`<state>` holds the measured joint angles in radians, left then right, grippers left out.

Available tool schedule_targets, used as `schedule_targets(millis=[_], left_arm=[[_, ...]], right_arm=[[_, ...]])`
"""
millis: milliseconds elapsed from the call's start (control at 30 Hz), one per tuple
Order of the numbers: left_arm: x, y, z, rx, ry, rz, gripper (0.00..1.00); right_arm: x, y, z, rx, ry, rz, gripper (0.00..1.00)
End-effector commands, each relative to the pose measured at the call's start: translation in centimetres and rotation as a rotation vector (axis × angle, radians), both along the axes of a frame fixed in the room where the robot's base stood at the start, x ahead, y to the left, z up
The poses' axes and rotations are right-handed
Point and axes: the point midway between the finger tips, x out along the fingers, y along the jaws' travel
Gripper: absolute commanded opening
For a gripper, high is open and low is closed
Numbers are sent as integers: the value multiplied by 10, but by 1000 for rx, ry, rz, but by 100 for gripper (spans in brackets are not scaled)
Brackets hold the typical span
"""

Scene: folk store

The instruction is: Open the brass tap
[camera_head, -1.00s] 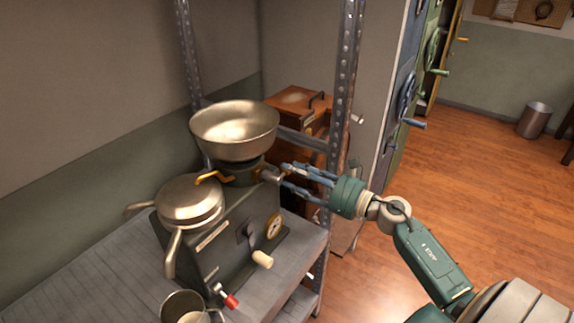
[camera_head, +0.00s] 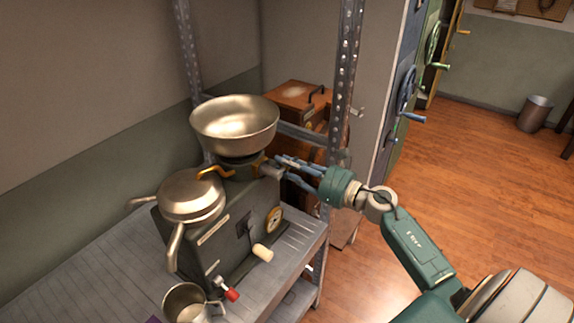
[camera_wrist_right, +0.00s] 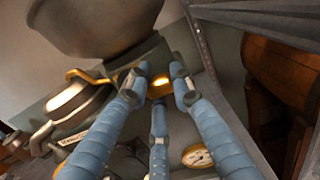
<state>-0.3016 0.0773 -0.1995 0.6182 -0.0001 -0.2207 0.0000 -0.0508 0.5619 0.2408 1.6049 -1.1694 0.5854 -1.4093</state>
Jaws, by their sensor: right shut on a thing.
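The brass tap (camera_head: 254,168) sits under the large metal bowl (camera_head: 234,127) on a dark green separator machine. A curved brass spout (camera_head: 213,172) comes out on the left of it. My right gripper (camera_head: 276,168) reaches in from the right, its blue fingers closed around the tap's grey knob, which they mostly hide. In the right wrist view, the fingers (camera_wrist_right: 160,88) meet in front of the brass body (camera_wrist_right: 160,84) below the bowl. How far the tap is turned cannot be told. My left gripper is not in view.
The machine stands on a grey metal shelf (camera_head: 105,255). A lidded pan (camera_head: 190,195), a crank with a cream handle (camera_head: 262,252), a red-knobbed lever (camera_head: 230,294) and a metal jug (camera_head: 185,300) are close by. A perforated shelf post (camera_head: 346,85) rises behind my fingers.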

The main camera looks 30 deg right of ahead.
Motion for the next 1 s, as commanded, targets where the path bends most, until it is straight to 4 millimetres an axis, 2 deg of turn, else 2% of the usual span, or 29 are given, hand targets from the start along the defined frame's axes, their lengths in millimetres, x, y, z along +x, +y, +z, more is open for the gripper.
schedule_targets(millis=[367, 1000], left_arm=[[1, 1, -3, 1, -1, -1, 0], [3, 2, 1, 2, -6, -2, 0]], right_arm=[[-1, 2, -10, 144, 64, 4, 0], [-6, 13, -33, 692, 292, 4, 0]])
